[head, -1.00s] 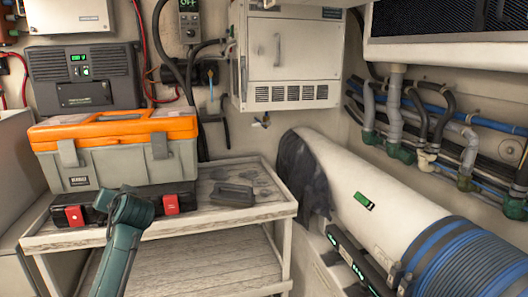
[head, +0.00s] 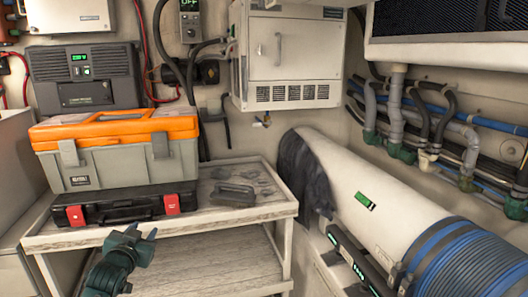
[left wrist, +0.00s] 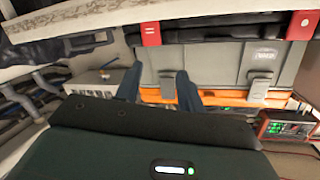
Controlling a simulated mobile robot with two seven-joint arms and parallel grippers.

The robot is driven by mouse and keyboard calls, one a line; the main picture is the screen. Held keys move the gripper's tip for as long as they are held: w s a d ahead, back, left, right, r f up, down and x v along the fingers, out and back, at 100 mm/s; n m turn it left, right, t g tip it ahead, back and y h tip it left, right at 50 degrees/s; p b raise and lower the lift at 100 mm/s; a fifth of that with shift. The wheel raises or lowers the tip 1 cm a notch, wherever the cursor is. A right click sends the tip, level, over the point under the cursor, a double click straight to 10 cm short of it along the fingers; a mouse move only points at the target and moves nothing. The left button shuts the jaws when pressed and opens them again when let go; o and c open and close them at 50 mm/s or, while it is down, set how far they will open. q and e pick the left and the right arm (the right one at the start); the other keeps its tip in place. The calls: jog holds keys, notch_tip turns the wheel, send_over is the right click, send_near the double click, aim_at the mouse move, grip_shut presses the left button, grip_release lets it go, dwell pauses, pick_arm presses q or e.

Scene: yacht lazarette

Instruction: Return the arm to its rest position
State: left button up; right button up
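My left gripper (head: 143,231) is low in the head view, in front of the cart's near edge. Its two fingers are spread and nothing is between them. In the left wrist view, where the scene is upside down, the fingers (left wrist: 160,70) stand apart with the grey toolbox wall behind the gap. The rest of my left arm is cut off by the bottom of the head view. My right gripper shows in neither view.
An orange-topped grey toolbox (head: 122,164) sits on a black case with red latches (head: 117,206), on a light cart (head: 190,228). A dark flat object (head: 233,194) lies to their right.

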pick_arm(q)
jog(key=s+d+f+g+h, duration=0.1)
jog(key=s+d+f, duration=0.4)
jog(key=s+f, duration=0.2)
jog(key=s+d+f+g+h, duration=0.1)
jog(key=s+d+f+g, duration=0.1)
jog(key=s+d+f, duration=0.35)
jog(key=s+d+f+g, duration=0.1)
jog(key=s+d+f, duration=0.1)
jog(key=s, duration=0.6)
jog(key=s+d+f+g+h, duration=0.1)
jog(key=s+d+f, duration=0.2)
jog(key=s, duration=0.5)
jog(key=s+d+f+h, duration=0.1)
jog(key=s+d+f, duration=0.1)
jog(key=s, duration=0.6)
jog(key=shift+d+f+g, duration=0.25)
jog(key=shift+g, duration=0.15)
